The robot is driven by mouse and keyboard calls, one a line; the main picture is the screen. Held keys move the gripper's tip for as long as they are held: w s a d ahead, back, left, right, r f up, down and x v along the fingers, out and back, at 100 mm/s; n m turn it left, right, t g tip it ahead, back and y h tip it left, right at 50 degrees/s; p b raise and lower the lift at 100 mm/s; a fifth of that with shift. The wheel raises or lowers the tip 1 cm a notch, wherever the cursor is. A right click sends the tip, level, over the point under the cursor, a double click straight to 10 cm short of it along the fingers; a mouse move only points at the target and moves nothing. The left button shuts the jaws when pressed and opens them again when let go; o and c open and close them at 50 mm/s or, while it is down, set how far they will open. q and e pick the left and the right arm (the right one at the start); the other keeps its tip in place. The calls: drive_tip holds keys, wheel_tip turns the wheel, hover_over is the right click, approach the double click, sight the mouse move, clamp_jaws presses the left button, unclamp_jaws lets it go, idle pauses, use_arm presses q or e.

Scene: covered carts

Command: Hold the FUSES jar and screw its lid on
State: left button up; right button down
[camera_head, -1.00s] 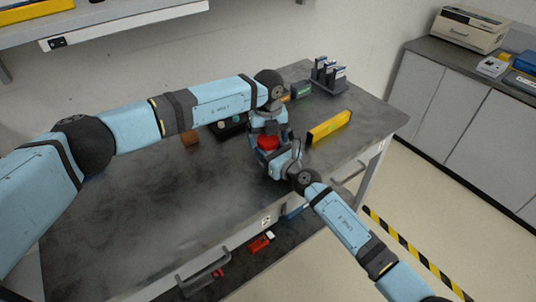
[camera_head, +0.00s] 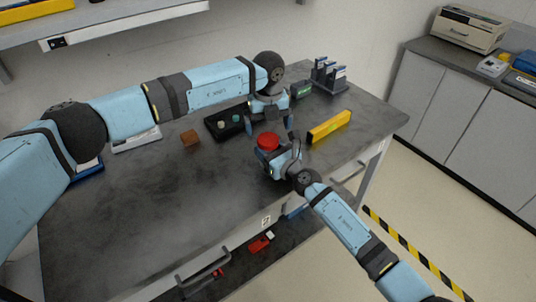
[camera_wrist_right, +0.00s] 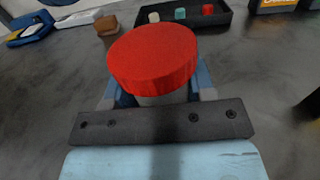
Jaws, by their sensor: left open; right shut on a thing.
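A red lid (camera_head: 268,140) sits on top of the jar in my right gripper. In the right wrist view the lid (camera_wrist_right: 153,57) covers the top, with a strip of the pale jar body (camera_wrist_right: 160,99) below it. No FUSES label is readable, and I cannot tell how tightly the lid sits. My right gripper (camera_head: 272,157) is shut around the jar near the table's front right part. My left gripper (camera_head: 270,122) is open and empty, just behind and above the lid, apart from it.
A dark tray (camera_wrist_right: 184,29) with small coloured pieces lies behind the jar. A brown block (camera_head: 190,138) stands left of it, a yellow bar (camera_head: 329,126) to the right. A dark rack (camera_head: 328,75) stands at the back. The table's left front is clear.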

use_arm(q)
wheel_tip(320, 180, up, 12)
idle(0.6)
use_arm(e)
drive_tip(key=shift+c, duration=1.9)
unclamp_jaws()
drive_tip(key=shift+s+d, duration=0.3)
drive_tip(key=shift+s, duration=0.05)
use_arm(q)
wheel_tip(320, 180, up, 2)
drive_tip(key=shift+r+p, duration=0.1)
drive_tip(key=shift+p, duration=0.9)
use_arm(e)
drive_tip(key=v, duration=1.3)
